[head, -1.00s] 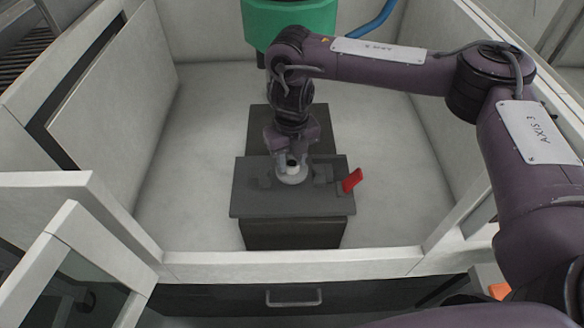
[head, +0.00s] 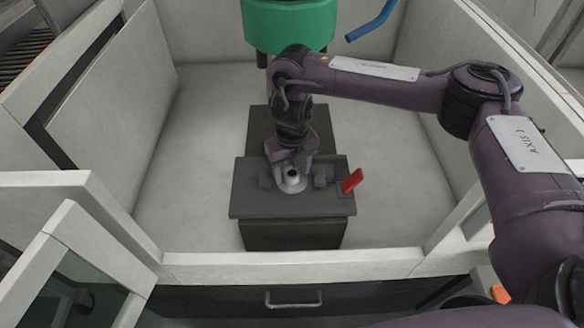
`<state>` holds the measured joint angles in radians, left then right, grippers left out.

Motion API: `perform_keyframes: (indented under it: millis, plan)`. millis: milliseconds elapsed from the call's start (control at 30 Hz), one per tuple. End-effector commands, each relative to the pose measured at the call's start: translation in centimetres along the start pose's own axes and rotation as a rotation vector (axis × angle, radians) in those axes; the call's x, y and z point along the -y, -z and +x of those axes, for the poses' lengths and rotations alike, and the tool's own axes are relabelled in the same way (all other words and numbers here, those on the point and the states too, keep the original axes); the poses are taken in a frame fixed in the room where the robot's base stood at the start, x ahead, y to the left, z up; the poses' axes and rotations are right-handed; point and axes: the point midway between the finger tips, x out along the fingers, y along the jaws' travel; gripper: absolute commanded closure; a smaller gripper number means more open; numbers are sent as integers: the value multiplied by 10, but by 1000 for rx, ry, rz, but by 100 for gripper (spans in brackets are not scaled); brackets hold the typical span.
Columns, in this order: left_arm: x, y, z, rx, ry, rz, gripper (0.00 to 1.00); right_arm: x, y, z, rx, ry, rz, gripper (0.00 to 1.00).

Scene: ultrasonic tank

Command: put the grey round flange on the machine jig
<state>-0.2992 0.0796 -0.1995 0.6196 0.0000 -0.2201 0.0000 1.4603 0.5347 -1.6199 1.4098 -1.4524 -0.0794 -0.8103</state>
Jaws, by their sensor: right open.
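The grey round flange (head: 292,183) sits on the dark machine jig (head: 262,205), between two small dark blocks on its top. Its raised hub and dark centre hole face up. My right gripper (head: 291,170) is open just above and behind the flange, with its fingers on either side of the hub. I cannot tell whether the fingers touch it. My left gripper is not in view.
A red lever (head: 352,180) stands at the jig's right side. A green machine head (head: 288,25) hangs behind, with a blue hose (head: 372,20) near it. Pale enclosure walls surround the jig, and the floor on both sides is clear.

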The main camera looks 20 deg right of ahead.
Motion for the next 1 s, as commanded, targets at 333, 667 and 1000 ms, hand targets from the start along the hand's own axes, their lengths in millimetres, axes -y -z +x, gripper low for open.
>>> perform_keyframes:
  millis: [333, 667, 1000]
  plan:
    - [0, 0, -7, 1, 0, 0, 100, 0, -2, -34, 6, 1, -2, 43]
    - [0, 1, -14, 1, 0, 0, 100, 0, -1, -101, 4, 2, -1, 43]
    - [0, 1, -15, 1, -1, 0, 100, 0, 0, -123, -1, -1, 0, 43]
